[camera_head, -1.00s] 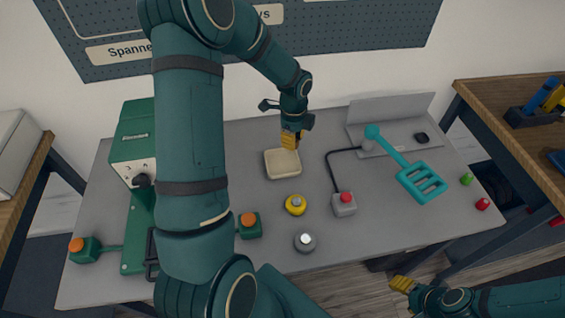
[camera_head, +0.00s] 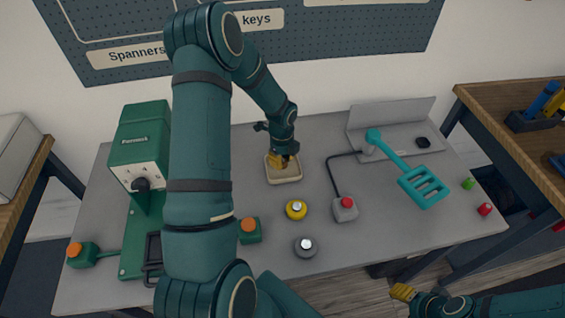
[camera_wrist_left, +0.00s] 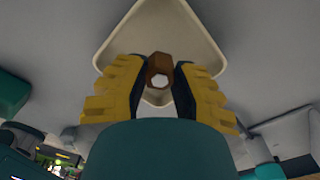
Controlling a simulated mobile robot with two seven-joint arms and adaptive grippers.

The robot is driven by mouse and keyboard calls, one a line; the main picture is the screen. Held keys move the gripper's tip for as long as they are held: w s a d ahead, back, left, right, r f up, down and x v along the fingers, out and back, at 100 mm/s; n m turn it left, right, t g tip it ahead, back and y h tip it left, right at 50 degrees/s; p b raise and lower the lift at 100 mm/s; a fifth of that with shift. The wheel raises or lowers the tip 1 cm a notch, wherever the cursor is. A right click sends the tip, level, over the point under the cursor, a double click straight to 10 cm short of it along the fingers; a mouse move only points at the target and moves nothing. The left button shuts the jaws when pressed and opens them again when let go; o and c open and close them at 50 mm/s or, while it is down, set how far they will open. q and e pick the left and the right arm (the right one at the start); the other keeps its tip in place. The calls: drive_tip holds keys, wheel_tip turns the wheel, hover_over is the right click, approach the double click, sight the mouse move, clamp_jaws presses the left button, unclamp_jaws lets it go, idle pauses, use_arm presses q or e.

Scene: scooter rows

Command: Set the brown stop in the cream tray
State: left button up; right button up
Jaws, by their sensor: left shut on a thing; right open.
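The cream tray (camera_head: 284,177) lies on the grey workbench, left of the middle of the head view. It also shows in the left wrist view (camera_wrist_left: 170,30) with its inside facing me. My left gripper (camera_head: 283,162) is over the tray. In the left wrist view its yellow fingers (camera_wrist_left: 160,80) are shut on the brown stop (camera_wrist_left: 159,66), a small brown piece with a pale round end. Whether the stop touches the tray floor I cannot tell. My right gripper (camera_head: 404,292) is open and empty, past the bench's front edge at lower right.
A green machine (camera_head: 141,150) stands left. A teal slotted tool (camera_head: 424,186) lies right. Small green and red pieces sit near the right edge.

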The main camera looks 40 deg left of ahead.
use_arm(q)
drive_tip(key=shift+f, duration=0.75)
drive_tip(key=shift+r, duration=0.1)
drive_tip(key=o, duration=0.9)
drive_tip(key=shift+f, duration=0.2)
drive_tip(key=shift+c, duration=0.2)
drive_tip(key=shift+r, duration=0.1)
